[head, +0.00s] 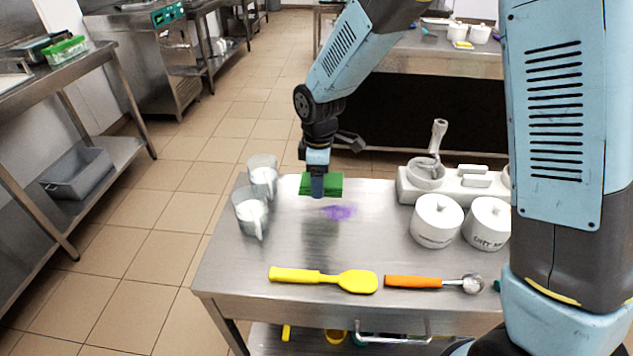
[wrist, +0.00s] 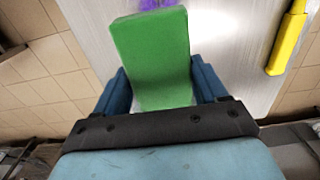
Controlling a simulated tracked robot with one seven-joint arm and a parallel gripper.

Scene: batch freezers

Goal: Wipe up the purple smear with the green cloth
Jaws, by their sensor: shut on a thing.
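The purple smear (head: 339,211) lies on the steel table top, near its middle. Its edge also shows at the top of the wrist view (wrist: 158,4). My gripper (head: 317,188) is shut on the green cloth (head: 334,184), a thick block-like pad. The cloth fills the space between the fingers in the wrist view (wrist: 152,58). In the head view the cloth appears above and slightly left of the smear. It looks to be held above the table, though the exact gap is hard to tell.
Two clear jugs (head: 251,211) stand at the table's left edge. A yellow spatula (head: 325,279) and an orange-handled scoop (head: 434,283) lie along the front. White lidded pots (head: 436,221) and a white holder (head: 471,184) stand at the right. The steel around the smear is clear.

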